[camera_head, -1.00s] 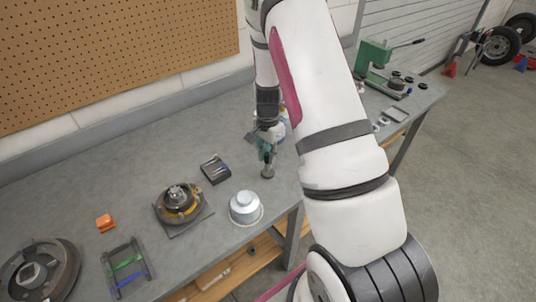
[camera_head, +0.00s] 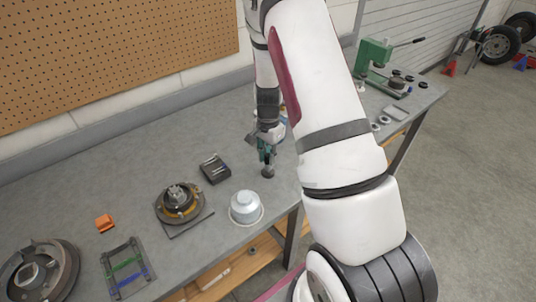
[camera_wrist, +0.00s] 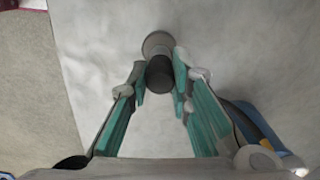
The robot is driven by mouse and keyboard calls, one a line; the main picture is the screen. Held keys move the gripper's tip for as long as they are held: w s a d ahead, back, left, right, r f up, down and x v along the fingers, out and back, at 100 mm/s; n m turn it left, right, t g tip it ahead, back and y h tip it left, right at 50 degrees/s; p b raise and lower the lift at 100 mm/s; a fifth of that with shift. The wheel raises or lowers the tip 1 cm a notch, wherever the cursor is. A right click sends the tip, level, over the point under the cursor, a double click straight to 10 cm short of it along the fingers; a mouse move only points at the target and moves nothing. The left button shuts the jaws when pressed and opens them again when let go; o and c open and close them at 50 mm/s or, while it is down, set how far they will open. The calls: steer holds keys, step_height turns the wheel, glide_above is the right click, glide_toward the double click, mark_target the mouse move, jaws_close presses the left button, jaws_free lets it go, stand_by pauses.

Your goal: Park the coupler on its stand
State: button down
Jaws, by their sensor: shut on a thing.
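My gripper (camera_head: 265,154) points down near the front edge of the grey workbench, right of the silver pot-shaped part. In the wrist view its teal fingers (camera_wrist: 160,82) are closed around a dark cylindrical piece, which I take as the coupler (camera_wrist: 160,72). Beyond that piece is a wider grey round part (camera_wrist: 157,42). A dark round foot also shows below the fingers in the head view (camera_head: 267,171). I cannot tell whether this round part is the stand or belongs to the held piece, nor whether it touches the bench.
On the bench (camera_head: 90,185) are a silver pot-shaped part (camera_head: 246,207), a black tray (camera_head: 215,168), a hub on a plate (camera_head: 180,202), an orange block (camera_head: 105,222), a frame with green and blue bars (camera_head: 127,268) and a green press (camera_head: 375,62). A bottle is partly hidden behind my gripper.

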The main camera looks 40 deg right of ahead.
steer(key=shift+f, duration=0.55)
stand_by(1.4)
steer(key=c, duration=1)
jaws_free()
steer(key=shift+r+p, duration=0.55)
steer(key=shift+r, duration=3)
